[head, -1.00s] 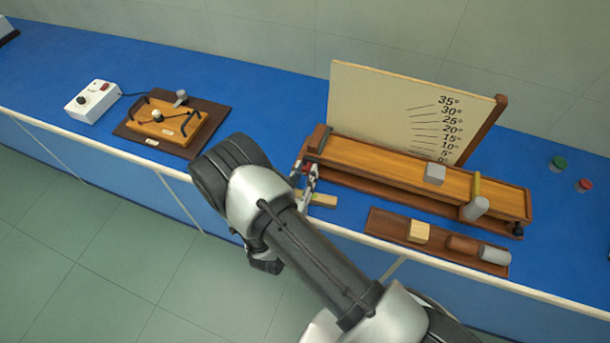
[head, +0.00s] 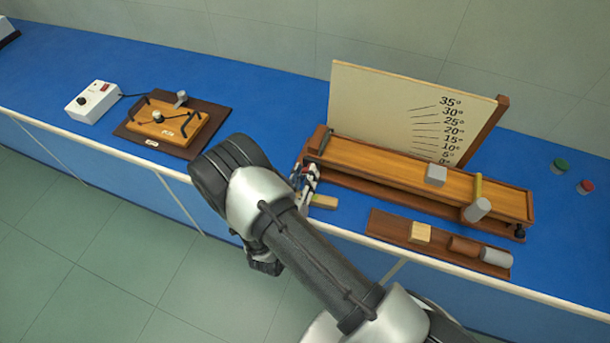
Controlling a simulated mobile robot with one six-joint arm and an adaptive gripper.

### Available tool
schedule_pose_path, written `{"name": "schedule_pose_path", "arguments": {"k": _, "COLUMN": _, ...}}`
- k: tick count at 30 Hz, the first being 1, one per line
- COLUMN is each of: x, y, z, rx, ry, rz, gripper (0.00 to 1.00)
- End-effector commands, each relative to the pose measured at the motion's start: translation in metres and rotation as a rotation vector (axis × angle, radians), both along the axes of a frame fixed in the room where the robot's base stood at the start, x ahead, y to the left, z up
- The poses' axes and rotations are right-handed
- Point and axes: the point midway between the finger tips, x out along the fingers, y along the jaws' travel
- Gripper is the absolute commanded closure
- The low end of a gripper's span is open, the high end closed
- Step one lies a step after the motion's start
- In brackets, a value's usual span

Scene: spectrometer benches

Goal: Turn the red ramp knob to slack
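The wooden ramp (head: 385,163) lies nearly flat on its dark base along the bench, in front of a white angle board (head: 400,110). A grey block (head: 436,175) rests on the ramp. My gripper (head: 305,182) is at the ramp's left end, close to its front corner, partly hidden by my arm. The red knob cannot be clearly made out; the gripper covers that corner. Whether the fingers are open or shut, or touch the knob, cannot be told.
A tray (head: 392,228) with a wooden block and cylinders lies in front of the ramp. A small wooden piece (head: 323,201) lies beside the gripper. Green (head: 559,166) and red (head: 586,187) discs are at right. A wooden apparatus (head: 168,122) and white box (head: 94,101) stand left.

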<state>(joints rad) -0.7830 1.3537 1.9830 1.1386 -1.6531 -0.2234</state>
Motion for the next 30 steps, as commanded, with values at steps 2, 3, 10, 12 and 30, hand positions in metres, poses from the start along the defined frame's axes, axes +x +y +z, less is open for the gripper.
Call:
{"name": "schedule_pose_path", "arguments": {"k": 2, "x": 0.0, "y": 0.0, "z": -0.001, "rx": 0.0, "ry": 0.002, "rz": -0.001, "gripper": 0.68}}
{"name": "schedule_pose_path", "arguments": {"k": 3, "x": 0.0, "y": 0.0, "z": -0.001, "rx": -0.001, "ry": 0.001, "rz": 0.0, "gripper": 0.65}}
{"name": "schedule_pose_path", "arguments": {"k": 10, "x": 0.0, "y": 0.0, "z": 0.0, "rx": 0.0, "ry": 0.0, "rz": 0.0, "gripper": 0.53}}
{"name": "schedule_pose_path", "arguments": {"k": 12, "x": 0.0, "y": 0.0, "z": 0.0, "rx": 0.001, "ry": 0.0, "rz": 0.0, "gripper": 0.53}}
{"name": "schedule_pose_path", "arguments": {"k": 30, "x": -0.065, "y": 0.026, "z": 0.0, "rx": -0.001, "ry": 0.0, "rz": 0.008, "gripper": 0.53}}
